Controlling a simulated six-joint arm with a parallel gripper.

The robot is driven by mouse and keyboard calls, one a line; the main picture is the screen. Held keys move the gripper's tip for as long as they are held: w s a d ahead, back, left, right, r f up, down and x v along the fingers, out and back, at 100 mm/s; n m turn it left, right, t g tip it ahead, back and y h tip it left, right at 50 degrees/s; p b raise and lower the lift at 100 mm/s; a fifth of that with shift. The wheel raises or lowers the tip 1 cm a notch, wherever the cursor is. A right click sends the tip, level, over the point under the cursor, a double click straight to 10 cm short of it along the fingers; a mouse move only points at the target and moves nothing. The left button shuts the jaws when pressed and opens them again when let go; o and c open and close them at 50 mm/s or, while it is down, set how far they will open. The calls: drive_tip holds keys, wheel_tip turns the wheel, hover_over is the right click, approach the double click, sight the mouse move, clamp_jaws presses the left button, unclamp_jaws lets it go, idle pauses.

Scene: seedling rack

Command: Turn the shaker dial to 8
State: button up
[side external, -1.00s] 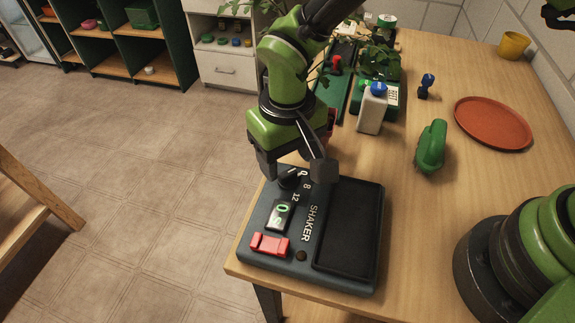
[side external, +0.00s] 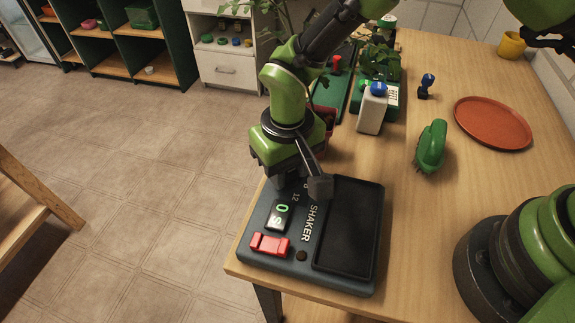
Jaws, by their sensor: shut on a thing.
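The shaker (side external: 255,215) is a dark grey box at the table's front left corner, with the word SHAKER on top and a black recessed platform (side external: 348,228) on its right. My gripper (side external: 288,182) is down at the shaker's far left part, over the dial's place, and is shut on the dial. The gripper hides the dial and its pointer, so I cannot tell its setting. The 12 mark (side external: 295,197) shows beside the gripper; the 8 is mostly covered.
A red switch (side external: 270,244) and a dark round knob (side external: 301,256) are near the shaker's front.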

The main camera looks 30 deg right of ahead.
sight(288, 173)
drive_tip(key=shift+m, duration=0.3)
drive_tip(key=m, duration=0.4)
drive_tip(key=shift+m, duration=2.6)
drive_tip(key=o, duration=0.9)
drive_tip(key=shift+o, duration=0.2)
wheel_tip(288, 173, up, 10)
